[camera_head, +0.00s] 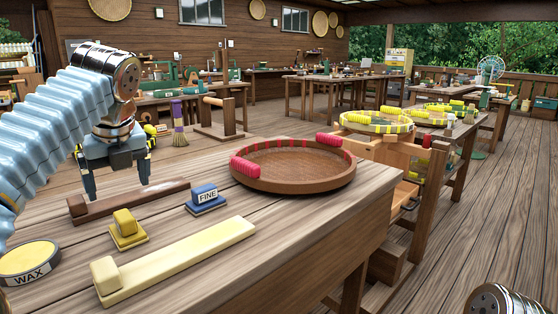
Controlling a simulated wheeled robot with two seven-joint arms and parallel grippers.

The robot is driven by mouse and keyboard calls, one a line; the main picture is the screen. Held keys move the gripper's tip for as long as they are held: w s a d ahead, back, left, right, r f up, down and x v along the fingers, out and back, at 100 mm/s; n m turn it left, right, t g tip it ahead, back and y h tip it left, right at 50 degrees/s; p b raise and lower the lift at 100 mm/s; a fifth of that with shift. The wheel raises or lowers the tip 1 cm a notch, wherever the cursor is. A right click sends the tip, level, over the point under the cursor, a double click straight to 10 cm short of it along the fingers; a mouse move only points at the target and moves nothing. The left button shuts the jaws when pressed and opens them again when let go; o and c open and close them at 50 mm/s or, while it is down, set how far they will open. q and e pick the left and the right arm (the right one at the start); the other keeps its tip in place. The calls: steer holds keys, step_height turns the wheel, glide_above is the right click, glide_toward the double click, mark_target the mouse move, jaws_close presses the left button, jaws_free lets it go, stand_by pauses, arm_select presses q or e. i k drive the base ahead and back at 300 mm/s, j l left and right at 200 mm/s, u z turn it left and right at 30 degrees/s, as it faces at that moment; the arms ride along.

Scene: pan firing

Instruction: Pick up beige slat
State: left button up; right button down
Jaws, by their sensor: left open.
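The beige slat (182,261) lies flat near the front edge of the wooden bench, with a raised block at its left end. My left gripper (117,190) is open and points down, its fingers apart over or beside a dark brown slat (130,201), behind the beige slat. Nothing shows between its fingers. I cannot tell whether the fingers touch the dark slat. My right gripper is out of view; only a metal part of my right arm shows at the bottom right.
Between the two slats stand a yellow block (127,231) and a blue block marked FINE (206,199). A WAX tin (29,262) sits at the left. A round brown tray (294,180) with red grips stands at the back right. The bench (285,250) is bare at the front right.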

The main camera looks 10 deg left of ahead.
mark_target(113, 285)
steer(key=k+l, duration=0.8)
steer(key=l, duration=0.1)
